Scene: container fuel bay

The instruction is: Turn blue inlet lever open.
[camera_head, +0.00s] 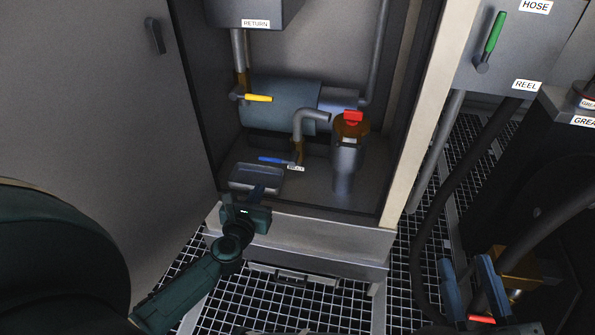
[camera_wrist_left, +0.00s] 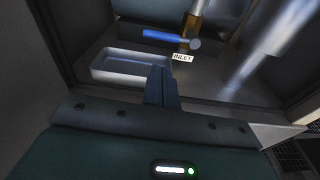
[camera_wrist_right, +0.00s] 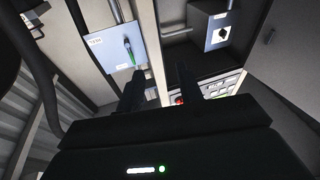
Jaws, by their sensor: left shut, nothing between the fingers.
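The blue inlet lever (camera_head: 275,160) lies roughly level on a brass valve (camera_head: 298,152) low inside the open cabinet, beside an INLET label (camera_head: 296,168). In the left wrist view the lever (camera_wrist_left: 165,36) sits above and beyond my fingers, pointing left from the valve. My left gripper (camera_head: 258,190) is shut and empty at the cabinet's front sill, apart from the lever. Its closed fingers (camera_wrist_left: 161,78) show in its wrist view. My right gripper (camera_head: 468,268) is at the lower right of the head view, fingers apart, with nothing seen between them, away from the cabinet.
A shallow grey tray (camera_head: 256,177) lies on the cabinet floor between my left gripper and the lever. A grey cylinder with a red cap (camera_head: 347,160) stands right of the valve. A yellow lever (camera_head: 257,98) is above. The cabinet door (camera_head: 120,110) stands open at left.

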